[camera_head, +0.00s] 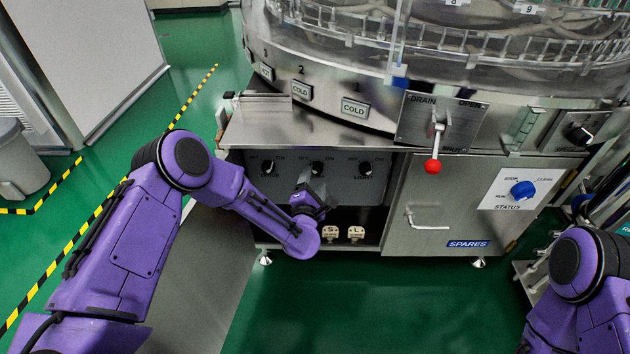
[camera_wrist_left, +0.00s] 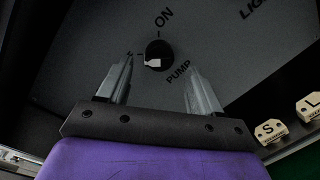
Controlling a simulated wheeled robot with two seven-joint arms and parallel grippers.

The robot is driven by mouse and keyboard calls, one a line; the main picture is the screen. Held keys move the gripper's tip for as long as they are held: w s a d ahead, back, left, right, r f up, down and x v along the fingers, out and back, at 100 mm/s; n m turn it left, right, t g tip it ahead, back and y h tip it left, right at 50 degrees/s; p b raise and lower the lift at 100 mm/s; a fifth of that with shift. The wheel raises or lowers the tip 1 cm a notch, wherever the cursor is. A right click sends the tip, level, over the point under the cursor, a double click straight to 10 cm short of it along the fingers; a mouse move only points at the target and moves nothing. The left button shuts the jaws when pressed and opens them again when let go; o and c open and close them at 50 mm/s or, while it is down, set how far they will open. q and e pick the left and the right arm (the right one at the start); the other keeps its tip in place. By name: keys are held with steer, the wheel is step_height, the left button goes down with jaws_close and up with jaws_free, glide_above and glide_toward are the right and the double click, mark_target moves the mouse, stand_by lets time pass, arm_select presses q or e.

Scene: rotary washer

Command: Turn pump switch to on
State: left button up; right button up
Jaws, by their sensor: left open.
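The pump switch is a small black knob with a pale mark, on the grey control panel (camera_head: 340,186). In the left wrist view the pump switch (camera_wrist_left: 158,52) lies just past and between the fingertips, with ON printed above it and PUMP at its lower right. Its pale mark sits on the lower-left side of the knob. The label on the left is partly hidden by a finger. In the head view the pump switch (camera_head: 317,167) is the middle knob. My left gripper (camera_head: 311,188) is open and empty below it, apart from it. My right gripper is out of view.
Other knobs sit to the left (camera_head: 268,167) and right (camera_head: 366,167). A steel ledge (camera_head: 290,130) overhangs the panel. Below, pale S and L blocks (camera_head: 355,233) stand in an open shelf. A red-knobbed drain lever (camera_head: 433,165) and a blue status knob (camera_head: 523,190) are to the right.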

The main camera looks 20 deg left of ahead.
mark_target(317, 170)
arm_select(q)
steer(key=shift+w+a, duration=0.15)
steer(key=shift+w, duration=0.6)
steer(key=shift+w+a, duration=0.1)
steer(key=shift+w, duration=0.6)
steer(key=c, duration=1)
steer(key=shift+c, duration=0.2)
steer(key=shift+m, duration=0.3)
steer(key=m+p, duration=0.1)
steer(key=m, duration=0.2)
steer(key=shift+r+p, duration=0.15)
steer(key=shift+p, duration=0.2)
steer(key=m+g+p, duration=0.1)
steer(key=m+p, duration=0.1)
steer(key=m, duration=0.3)
steer(key=shift+d, duration=0.15)
steer(key=m+y+p, duration=0.1)
steer(key=m, duration=0.3)
steer(key=shift+g, duration=0.3)
steer(key=shift+m+y+p, duration=0.4)
steer(key=shift+m+p, duration=0.15)
steer(key=shift+m, duration=1.35)
